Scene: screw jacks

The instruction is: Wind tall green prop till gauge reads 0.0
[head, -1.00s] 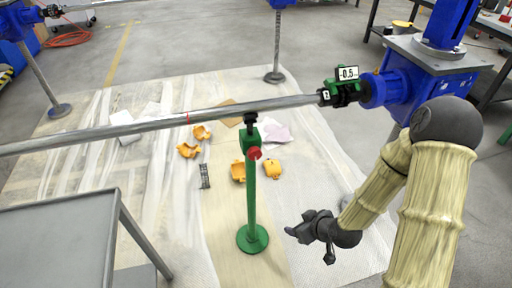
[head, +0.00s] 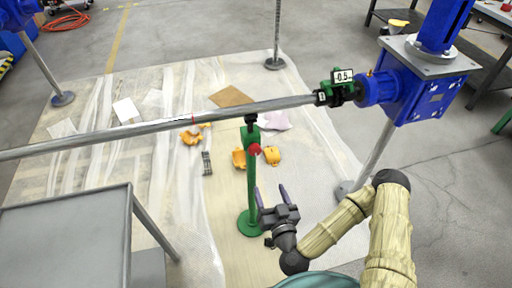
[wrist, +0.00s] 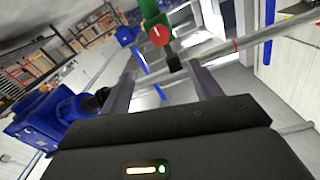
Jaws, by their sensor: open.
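The tall green prop (head: 253,180) stands upright on its round base under the long steel shaft (head: 140,133). A red knob (head: 254,149) is on its upper part, and its black head (head: 251,120) is at the shaft; contact is unclear. The gauge (head: 343,76) on the green clamp at the shaft's right end appears to read -0.5; its sign is hard to make out. My gripper (head: 270,188) is open and empty, fingers pointing up, below the knob and just right of the post. In the wrist view, the red knob (wrist: 158,36) lies beyond the open fingers (wrist: 162,72).
A blue gearbox (head: 425,85) on a post stands at the right. A grey table (head: 70,240) is at the lower left. Orange pieces (head: 272,155), a dark grid-like piece (head: 207,163) and paper sheets lie on the floor sheeting behind the prop.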

